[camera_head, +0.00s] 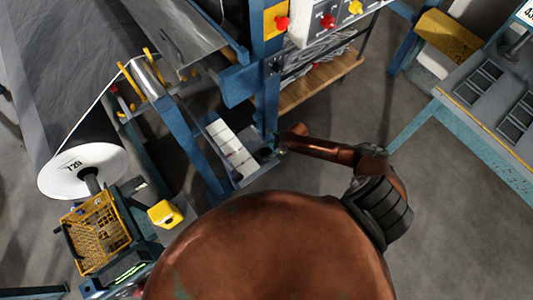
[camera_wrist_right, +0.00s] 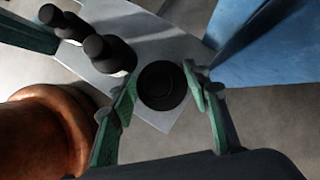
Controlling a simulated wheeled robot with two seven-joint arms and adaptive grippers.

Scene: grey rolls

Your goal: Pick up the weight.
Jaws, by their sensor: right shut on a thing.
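The weight (camera_wrist_right: 162,88) is a dark round piece seen from above in the right wrist view, at the edge of a light grey plate (camera_wrist_right: 130,20). My right gripper (camera_wrist_right: 160,80) has its green fingers on either side of it and is shut on it. I cannot tell whether the weight is lifted clear of the plate. In the head view my right gripper (camera_head: 272,151) is small, at the end of the copper arm beside a blue post, and the weight is hard to make out there. My left gripper is not in view.
Two dark-topped pieces (camera_wrist_right: 108,53) stand on the plate beside the weight. A blue post (camera_head: 268,80) rises close to the gripper. A yellow basket (camera_head: 97,236) and a large grey roll (camera_head: 75,170) are at left. Bare floor (camera_head: 440,215) lies at right.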

